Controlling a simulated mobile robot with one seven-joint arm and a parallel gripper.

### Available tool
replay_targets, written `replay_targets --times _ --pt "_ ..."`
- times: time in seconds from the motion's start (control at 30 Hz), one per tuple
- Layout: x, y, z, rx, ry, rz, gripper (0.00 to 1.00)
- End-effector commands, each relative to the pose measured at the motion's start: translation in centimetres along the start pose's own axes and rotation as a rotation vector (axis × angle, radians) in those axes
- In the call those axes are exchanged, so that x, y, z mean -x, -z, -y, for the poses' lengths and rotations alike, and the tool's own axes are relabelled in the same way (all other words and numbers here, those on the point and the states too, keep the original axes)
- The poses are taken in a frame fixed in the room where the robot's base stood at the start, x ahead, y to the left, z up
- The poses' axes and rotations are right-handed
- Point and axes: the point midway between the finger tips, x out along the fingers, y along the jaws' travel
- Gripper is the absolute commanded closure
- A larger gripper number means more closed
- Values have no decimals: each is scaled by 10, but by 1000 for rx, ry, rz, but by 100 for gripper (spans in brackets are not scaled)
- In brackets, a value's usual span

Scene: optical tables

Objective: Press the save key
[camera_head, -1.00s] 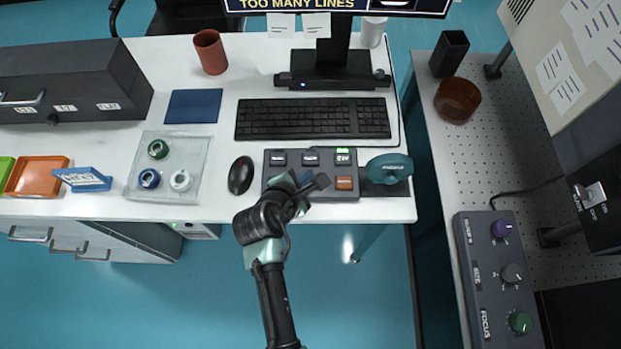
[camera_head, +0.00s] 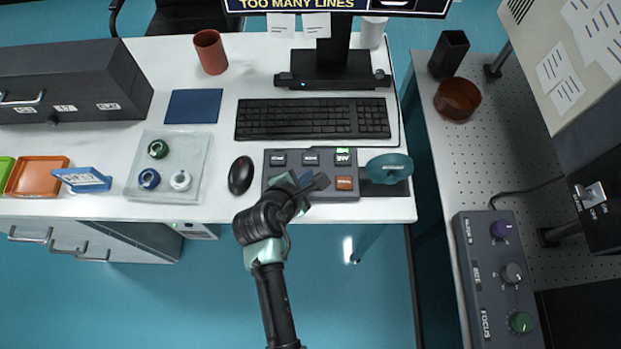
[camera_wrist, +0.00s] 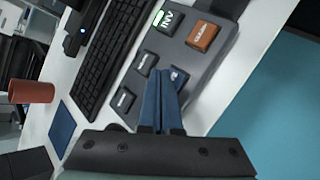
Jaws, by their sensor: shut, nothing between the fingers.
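A dark grey keypad (camera_head: 330,193) lies near the front edge of the white desk. It has grey keys, a green-lit key (camera_head: 343,157) marked INV in the wrist view, and an orange key (camera_head: 344,184). I cannot read a save label on any key. My gripper (camera_head: 319,182) is shut and empty, low over the front row of the keypad. It also shows in the wrist view (camera_wrist: 164,82). Whether it touches a key I cannot tell.
A black keyboard (camera_head: 313,119) lies behind the keypad and a mouse (camera_head: 240,175) to its left. A teal roll-shaped object (camera_head: 389,168) stands close on the right. A glass plate (camera_head: 160,190) with coloured rings lies further left.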

Motion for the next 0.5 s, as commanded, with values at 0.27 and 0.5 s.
replay_targets --times 0.27,0.5 --pt "-6 4 4 1 1 0 100" --pt "-6 4 4 0 0 0 100"
